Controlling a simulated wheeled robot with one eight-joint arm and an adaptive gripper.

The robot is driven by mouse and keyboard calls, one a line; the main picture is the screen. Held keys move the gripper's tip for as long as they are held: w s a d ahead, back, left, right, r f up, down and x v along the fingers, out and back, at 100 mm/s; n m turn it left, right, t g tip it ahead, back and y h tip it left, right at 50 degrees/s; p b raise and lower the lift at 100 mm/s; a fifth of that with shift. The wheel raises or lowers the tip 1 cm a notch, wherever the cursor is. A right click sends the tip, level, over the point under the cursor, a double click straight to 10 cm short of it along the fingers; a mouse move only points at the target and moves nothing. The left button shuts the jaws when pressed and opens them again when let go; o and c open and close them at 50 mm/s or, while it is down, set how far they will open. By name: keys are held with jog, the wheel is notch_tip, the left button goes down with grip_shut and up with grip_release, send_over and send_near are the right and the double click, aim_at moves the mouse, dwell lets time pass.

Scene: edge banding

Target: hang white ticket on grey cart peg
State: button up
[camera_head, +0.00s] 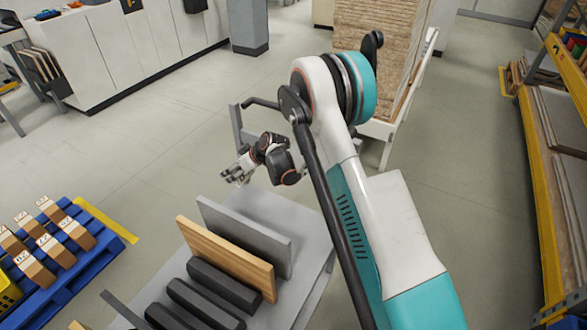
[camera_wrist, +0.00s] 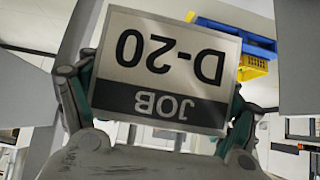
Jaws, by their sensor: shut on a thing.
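The white ticket (camera_wrist: 165,65) fills the middle of the wrist view. It reads "JOB" on a dark band and "D-20", upside down in the picture. My gripper (camera_wrist: 158,108) is shut on it, with one finger at each side edge. In the head view my gripper (camera_head: 236,172) is beyond the far end of the grey cart's top, near a grey upright. The grey cart (camera_head: 268,208) carries a grey panel, a wooden panel and several dark bars. I cannot pick out the peg in either view, nor the ticket clearly in the head view.
A blue pallet (camera_head: 100,245) with several labelled brown blocks stands at the left. A yellow rack (camera_head: 535,165) runs along the right. A white-framed stand with brown boards (camera_head: 378,45) is behind my arm. Open floor lies left of and beyond the cart.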

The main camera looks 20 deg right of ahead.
aim_at(245, 180)
jog(key=shift+s, duration=0.1)
dwell(0.4)
jog(key=s+m+h, duration=0.1)
jog(key=s+d+f+b, duration=0.1)
jog(key=s, duration=0.1)
jog(key=s+d+f+m+h, duration=0.1)
jog(key=shift+s+d+f+m+t+h, duration=0.1)
jog(key=shift+s+f+m+t+h, duration=0.05)
jog(key=shift+s+m+t+h, duration=0.2)
jog(key=s+d+r+m+g+h+b, duration=0.1)
jog(key=s+d+m+g+h+b, duration=0.55)
jog(key=s+d+m, duration=0.8)
jog(key=w+d+f+t+h+p, duration=0.1)
jog(key=w+d+p, duration=0.2)
jog(key=w+d, duration=0.3)
jog(key=shift+w+d+f+n, duration=0.3)
jog(key=shift+w+d+f, duration=0.05)
jog(key=shift+d, duration=0.55)
dwell(0.5)
